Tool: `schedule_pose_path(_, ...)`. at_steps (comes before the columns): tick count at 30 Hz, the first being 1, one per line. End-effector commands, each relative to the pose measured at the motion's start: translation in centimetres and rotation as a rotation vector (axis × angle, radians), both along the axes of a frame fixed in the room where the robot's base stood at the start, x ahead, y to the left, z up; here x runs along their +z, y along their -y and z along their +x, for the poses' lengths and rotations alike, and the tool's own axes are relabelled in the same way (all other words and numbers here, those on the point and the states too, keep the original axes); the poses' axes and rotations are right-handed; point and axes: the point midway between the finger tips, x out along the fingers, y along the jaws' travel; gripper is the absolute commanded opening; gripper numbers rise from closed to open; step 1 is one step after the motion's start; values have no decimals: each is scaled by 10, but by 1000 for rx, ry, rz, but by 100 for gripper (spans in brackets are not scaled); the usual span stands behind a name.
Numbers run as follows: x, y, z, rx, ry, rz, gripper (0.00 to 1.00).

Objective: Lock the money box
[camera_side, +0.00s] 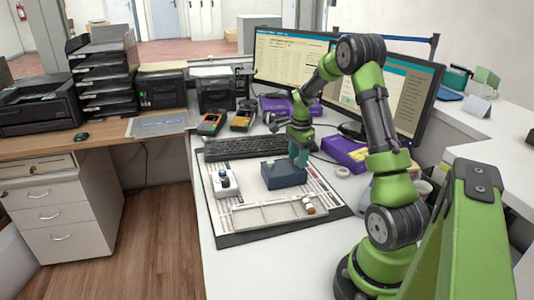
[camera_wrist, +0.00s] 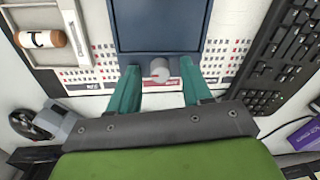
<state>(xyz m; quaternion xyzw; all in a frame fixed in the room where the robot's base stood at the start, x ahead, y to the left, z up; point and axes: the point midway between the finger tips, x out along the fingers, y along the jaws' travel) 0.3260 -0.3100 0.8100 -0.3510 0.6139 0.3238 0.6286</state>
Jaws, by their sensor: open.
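The money box (camera_side: 284,174) is a dark blue-grey box on the printed desk mat. In the wrist view the box (camera_wrist: 160,25) fills the top middle, with a round grey knob (camera_wrist: 159,70) on its near side. My gripper (camera_side: 300,160) is above and beside the box in the side view. In the wrist view its two teal fingers (camera_wrist: 160,88) are spread on either side of the knob, with gaps to it. The side view does not show the knob, and I cannot tell the lock's state.
On the mat are a white block with a dark knob (camera_side: 224,183) and a shallow light tray (camera_side: 265,214) holding a small cork-coloured cylinder (camera_wrist: 43,39). A purple box (camera_side: 343,152) and monitors (camera_side: 285,60) stand behind.

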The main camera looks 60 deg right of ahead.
Motion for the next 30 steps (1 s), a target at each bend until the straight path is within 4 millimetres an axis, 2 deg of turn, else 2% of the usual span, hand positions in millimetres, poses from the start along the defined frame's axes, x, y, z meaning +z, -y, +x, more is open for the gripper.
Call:
schedule_pose_path(5,0,0,0,0,0,0,49)
schedule_pose_path(15,0,0,0,0,0,0,0)
schedule_pose_path(23,1,0,0,16,0,0,0)
schedule_pose_path(30,1,0,0,118,0,1,0)
